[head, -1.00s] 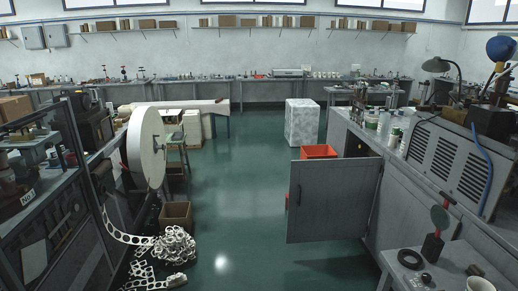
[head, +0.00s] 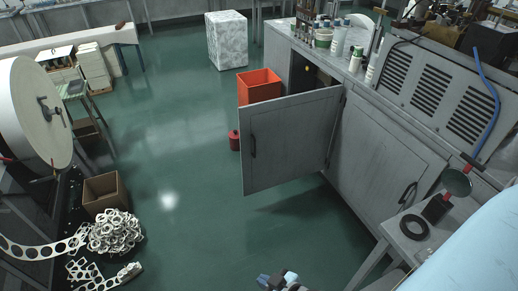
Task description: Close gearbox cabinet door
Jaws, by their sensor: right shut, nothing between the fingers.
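The grey cabinet door (head: 292,145) stands wide open in the head view, swung out from the cabinet (head: 385,148) over the green floor. Its hinged edge is at the right, and its dark handle (head: 252,142) is near the free left edge. The dark cabinet opening shows above the door's top edge; much of the inside is hidden behind the door. My right gripper (head: 282,281) shows at the bottom edge, partly cut off. It is shut and empty, below and apart from the door. My left gripper is not in view.
An orange bin (head: 259,85) and a red canister (head: 235,140) stand behind and beside the door. A small table (head: 408,240) is at the lower right. A cardboard box (head: 104,193) and white ring scraps (head: 115,232) lie left. The floor between is clear.

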